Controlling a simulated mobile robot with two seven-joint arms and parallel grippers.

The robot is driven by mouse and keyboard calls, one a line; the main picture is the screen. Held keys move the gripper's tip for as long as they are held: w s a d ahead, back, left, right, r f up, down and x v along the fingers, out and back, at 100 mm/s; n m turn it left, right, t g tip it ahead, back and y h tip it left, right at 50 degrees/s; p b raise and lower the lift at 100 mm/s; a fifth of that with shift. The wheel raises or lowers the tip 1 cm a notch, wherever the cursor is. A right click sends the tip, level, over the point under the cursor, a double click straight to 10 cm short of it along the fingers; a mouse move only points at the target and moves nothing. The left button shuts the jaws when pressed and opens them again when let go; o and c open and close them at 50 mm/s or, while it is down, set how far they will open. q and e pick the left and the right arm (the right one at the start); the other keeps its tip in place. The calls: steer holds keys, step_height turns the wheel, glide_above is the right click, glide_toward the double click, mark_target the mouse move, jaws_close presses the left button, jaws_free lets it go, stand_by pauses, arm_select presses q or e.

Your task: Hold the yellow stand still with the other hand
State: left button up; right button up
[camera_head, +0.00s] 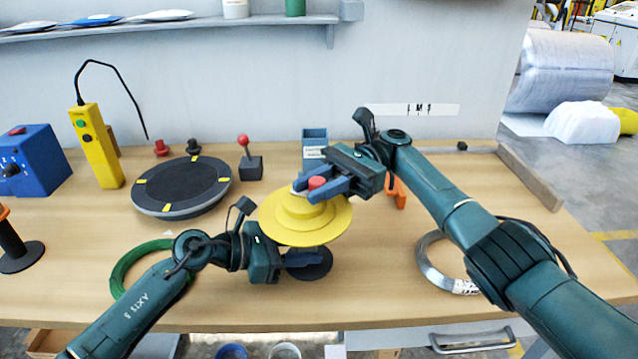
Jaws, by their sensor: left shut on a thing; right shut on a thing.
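The yellow stand (335,222) is a wide yellow disc with a raised middle and a red knob (317,182) on top. A round dark base (312,268) shows beneath it on the table. My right gripper (312,184) reaches in from the right over the stand and is shut on the red knob. My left gripper (312,259) comes in from the left, low under the near rim of the disc, and is shut on the stand's lower part. The disc's rim hides its grip point.
A green coil (130,268) lies left of my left arm and a silver wire coil (428,265) lies by my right arm. A black turntable (180,188), yellow pendant (97,147) and blue box (315,143) stand behind. Bare tabletop lies at front.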

mark_target(320, 179)
steer(key=shift+f+g, duration=0.3)
steer(key=shift+w+d, duration=0.2)
steer(key=shift+d, duration=0.05)
steer(key=shift+d+r, duration=0.1)
steer(key=shift+r, duration=0.05)
steer(key=o, duration=0.9)
steer(key=shift+o, duration=0.2)
steer(key=shift+r, duration=0.15)
step_height(320, 179, up, 10)
steer(key=shift+f, duration=0.1)
steer(key=shift+o, duration=0.3)
